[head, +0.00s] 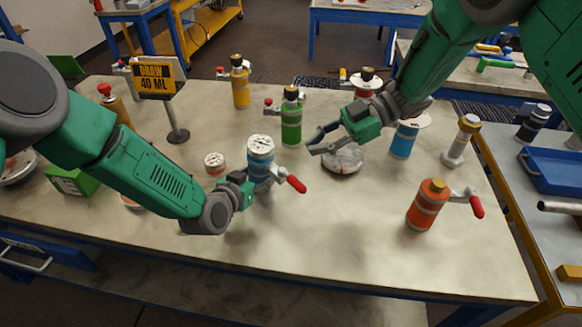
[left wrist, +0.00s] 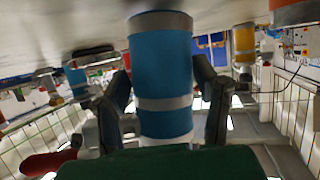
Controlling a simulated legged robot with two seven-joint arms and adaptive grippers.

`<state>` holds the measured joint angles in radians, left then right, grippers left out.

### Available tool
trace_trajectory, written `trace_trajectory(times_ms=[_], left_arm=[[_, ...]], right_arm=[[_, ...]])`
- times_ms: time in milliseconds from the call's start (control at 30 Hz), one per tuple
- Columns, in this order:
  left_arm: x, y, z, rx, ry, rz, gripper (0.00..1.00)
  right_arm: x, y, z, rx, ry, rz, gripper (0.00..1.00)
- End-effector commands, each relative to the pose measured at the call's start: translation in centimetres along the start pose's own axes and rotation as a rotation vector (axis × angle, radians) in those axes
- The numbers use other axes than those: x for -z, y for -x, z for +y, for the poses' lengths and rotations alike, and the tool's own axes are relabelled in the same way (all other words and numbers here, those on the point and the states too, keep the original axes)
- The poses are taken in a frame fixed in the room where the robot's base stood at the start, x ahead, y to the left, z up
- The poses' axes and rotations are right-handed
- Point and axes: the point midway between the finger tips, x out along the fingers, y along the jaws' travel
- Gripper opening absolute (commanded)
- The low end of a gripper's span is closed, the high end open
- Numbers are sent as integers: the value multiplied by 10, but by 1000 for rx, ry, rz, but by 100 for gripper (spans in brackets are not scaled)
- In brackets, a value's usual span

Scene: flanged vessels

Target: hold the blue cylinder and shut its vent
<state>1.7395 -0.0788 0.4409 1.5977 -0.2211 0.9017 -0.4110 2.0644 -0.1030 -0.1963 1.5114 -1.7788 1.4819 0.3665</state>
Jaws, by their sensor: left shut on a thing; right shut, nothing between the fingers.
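The blue cylinder (head: 260,163), with grey bands and a white, dark-marked top, stands upright at the middle of the table. My left gripper (head: 256,182) is shut on it from the left. In the left wrist view the blue body (left wrist: 162,70) fills the space between my two fingers. A red-tipped lever (head: 296,184) sticks out at its right side, and its red end (left wrist: 48,163) shows low left in the wrist view. I cannot tell whether the vent is open. My right gripper (head: 318,141) is shut and empty, up and right of the cylinder, apart from it.
A second blue cylinder (head: 404,139) stands right of my right gripper. A green bottle (head: 291,118) is behind, and a grey round disc (head: 343,159) lies below my right gripper. An orange cylinder (head: 427,205) with a red lever stands front right. The front middle of the table is clear.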

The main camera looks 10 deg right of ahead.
Motion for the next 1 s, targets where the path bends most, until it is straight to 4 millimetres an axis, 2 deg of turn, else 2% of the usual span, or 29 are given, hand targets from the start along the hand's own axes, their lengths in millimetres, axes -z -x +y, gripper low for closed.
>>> trace_trajectory(times_ms=[700,733,767,800,1000], left_arm=[[3,0,0,1,0,5,3],[3,0,0,1,0,5,62],[2,0,0,1,0,5,72],[2,0,0,1,0,4,79],[1,0,0,0,0,2,79]], right_arm=[[0,0,0,0,0,0,0],[0,0,0,0,0,0,0],[0,0,0,0,0,0,0],[0,0,0,0,0,0,0],[0,0,0,0,0,0,0]])
